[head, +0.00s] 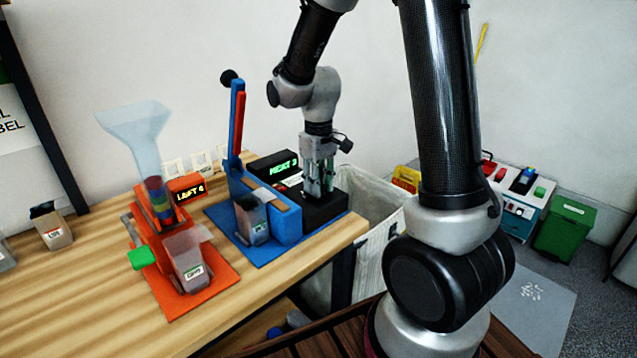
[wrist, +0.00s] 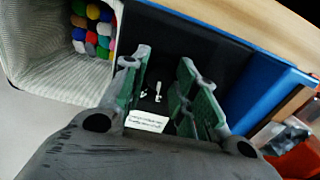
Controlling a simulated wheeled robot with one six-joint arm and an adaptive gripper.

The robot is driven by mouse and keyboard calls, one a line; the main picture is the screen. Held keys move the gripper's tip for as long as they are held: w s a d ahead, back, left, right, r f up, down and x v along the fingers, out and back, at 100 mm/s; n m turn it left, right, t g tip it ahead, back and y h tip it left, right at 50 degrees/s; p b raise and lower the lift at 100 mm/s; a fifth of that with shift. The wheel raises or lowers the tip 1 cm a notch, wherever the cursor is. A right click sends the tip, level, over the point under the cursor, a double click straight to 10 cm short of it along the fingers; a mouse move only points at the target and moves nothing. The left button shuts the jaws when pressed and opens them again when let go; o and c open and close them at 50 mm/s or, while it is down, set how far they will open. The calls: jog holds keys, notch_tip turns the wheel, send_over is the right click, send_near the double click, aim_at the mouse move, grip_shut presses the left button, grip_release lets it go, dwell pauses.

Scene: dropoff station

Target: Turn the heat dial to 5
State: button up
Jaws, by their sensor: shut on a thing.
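The heat sealer has a blue base (head: 262,250) and a black box (head: 328,207) at its right end. Its green display (head: 283,167) reads what looks like HEAT 3. My gripper (head: 318,190) points down onto the top of the black box, and its fingers hide the heat dial in the head view. In the wrist view my gripper (wrist: 165,78) has its green-padded fingers on both sides of the dark dial, shut on it. A white pointer mark (wrist: 158,92) and a white label (wrist: 147,121) show between the fingers. The dial's numbers are not readable.
An orange dispenser (head: 205,285) with a clear funnel (head: 140,125) and a display reading LEFT 4 (head: 190,193) stands left. A clear bag (head: 252,220) sits at the sealer. A pale bin (head: 372,208) stands beside the wooden table (head: 80,290), near its right edge.

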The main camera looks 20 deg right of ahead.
jog(key=m, duration=1)
jog(key=shift+m, duration=0.3)
dwell(0.4)
jog(key=o, duration=1)
jog(key=shift+o, duration=0.2)
notch_tip(320, 180, up, 12)
